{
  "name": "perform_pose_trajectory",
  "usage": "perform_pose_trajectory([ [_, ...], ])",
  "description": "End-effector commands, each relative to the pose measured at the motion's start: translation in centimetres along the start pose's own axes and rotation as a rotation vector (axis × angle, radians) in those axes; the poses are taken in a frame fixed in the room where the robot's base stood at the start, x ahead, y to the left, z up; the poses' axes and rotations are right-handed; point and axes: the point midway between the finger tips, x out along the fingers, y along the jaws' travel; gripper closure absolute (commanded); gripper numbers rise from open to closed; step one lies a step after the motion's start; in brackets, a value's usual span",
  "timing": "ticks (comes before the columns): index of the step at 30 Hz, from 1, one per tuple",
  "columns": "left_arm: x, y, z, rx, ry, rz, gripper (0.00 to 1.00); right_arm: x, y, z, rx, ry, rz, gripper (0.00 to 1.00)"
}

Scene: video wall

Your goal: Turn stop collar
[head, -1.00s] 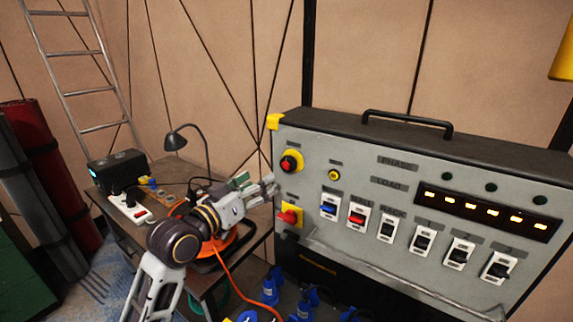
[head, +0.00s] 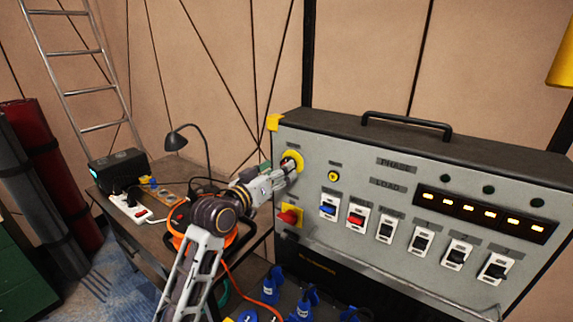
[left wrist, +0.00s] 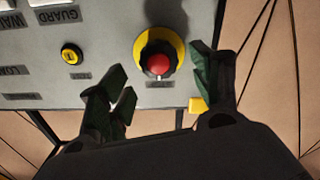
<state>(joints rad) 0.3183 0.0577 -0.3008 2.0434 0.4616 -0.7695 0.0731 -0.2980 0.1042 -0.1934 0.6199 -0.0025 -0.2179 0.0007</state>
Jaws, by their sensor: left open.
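In the head view the yellow collar (head: 292,155) shows at the panel's upper left, and my gripper hides much of the button. My left gripper (head: 288,170) is in front of it. In the left wrist view the left gripper (left wrist: 160,85) is open, with one dark finger on each side of the button and nothing between them. I cannot tell whether a finger touches the collar. My right gripper is not in view.
A red switch on a yellow plate (head: 289,216) sits just below my gripper. A small yellow button (head: 334,176) and a row of rocker switches (head: 386,229) lie to the right. A desk lamp (head: 176,141) stands on the wooden table behind the arm.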

Motion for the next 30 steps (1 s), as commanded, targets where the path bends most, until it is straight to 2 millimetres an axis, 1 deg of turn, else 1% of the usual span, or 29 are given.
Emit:
perform_pose_trajectory([
  [1,0.5,0.1,-0.1,-0.001,0.001,0.001,0.36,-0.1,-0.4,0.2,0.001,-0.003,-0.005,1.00],
  [4,1.5,0.1,-0.1,0.000,0.000,0.001,0.36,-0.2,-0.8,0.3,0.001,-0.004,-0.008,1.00],
  [9,3.0,0.0,-0.1,0.000,0.000,0.000,0.36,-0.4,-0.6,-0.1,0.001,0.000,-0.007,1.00],
  [15,4.2,0.0,-0.1,0.001,0.000,0.000,0.36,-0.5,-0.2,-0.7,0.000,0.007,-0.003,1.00],
  [20,4.5,0.0,0.0,0.001,-0.001,0.000,0.36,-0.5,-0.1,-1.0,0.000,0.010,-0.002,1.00],
  [28,4.6,0.0,0.0,0.001,0.000,0.000,0.36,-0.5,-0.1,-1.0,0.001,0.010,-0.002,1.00],
  [29,4.6,0.0,0.0,0.001,0.000,0.000,0.38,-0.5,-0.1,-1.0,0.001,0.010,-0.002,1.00],
  [30,4.6,0.0,0.0,0.001,0.000,0.000,0.43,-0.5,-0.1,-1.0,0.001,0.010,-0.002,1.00],
])
